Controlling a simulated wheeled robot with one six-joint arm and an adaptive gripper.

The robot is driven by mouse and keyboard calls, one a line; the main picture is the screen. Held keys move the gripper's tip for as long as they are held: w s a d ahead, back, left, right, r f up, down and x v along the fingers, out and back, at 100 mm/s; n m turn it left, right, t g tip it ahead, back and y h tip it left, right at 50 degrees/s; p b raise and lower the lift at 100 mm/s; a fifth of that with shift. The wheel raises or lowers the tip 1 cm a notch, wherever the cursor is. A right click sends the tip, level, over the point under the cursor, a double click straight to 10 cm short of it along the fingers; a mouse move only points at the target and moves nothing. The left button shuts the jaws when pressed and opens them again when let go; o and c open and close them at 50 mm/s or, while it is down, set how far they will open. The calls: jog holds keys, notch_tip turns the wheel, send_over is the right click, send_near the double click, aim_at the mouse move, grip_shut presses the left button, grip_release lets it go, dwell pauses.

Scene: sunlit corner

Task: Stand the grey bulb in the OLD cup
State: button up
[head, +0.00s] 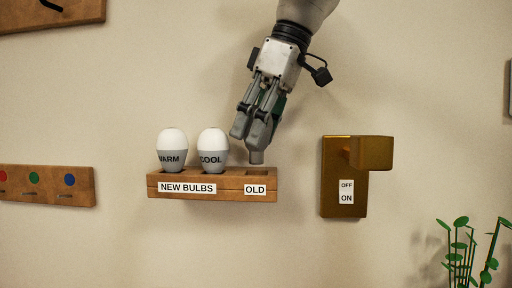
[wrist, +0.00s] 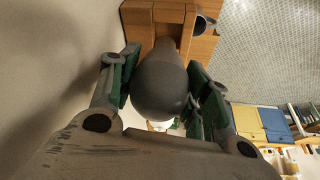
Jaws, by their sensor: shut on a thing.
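My gripper (head: 255,122) is shut on the grey bulb (wrist: 165,85), which sits between the green-padded fingers in the wrist view. In the head view the bulb's narrow base (head: 257,157) points down just above the OLD cup (head: 258,172) at the right end of the wooden shelf (head: 170,179). The fingers hide most of the bulb there. I cannot tell whether the base touches the cup's opening. Two white-topped bulbs stand in the NEW BULBS part: the WARM bulb (head: 172,150) on the left and the COOL bulb (head: 212,150) beside it.
A wooden rack with coloured dots (head: 50,184) is at the left. A green plant (head: 462,255) stands at the lower right.

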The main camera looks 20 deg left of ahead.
aim_at(256, 150)
jog(key=shift+f, duration=1.7)
jog(key=shift+f, duration=0.1)
jog(key=o, duration=1)
jog(key=v, duration=1.2)
jog(key=shift+s, duration=0.1)
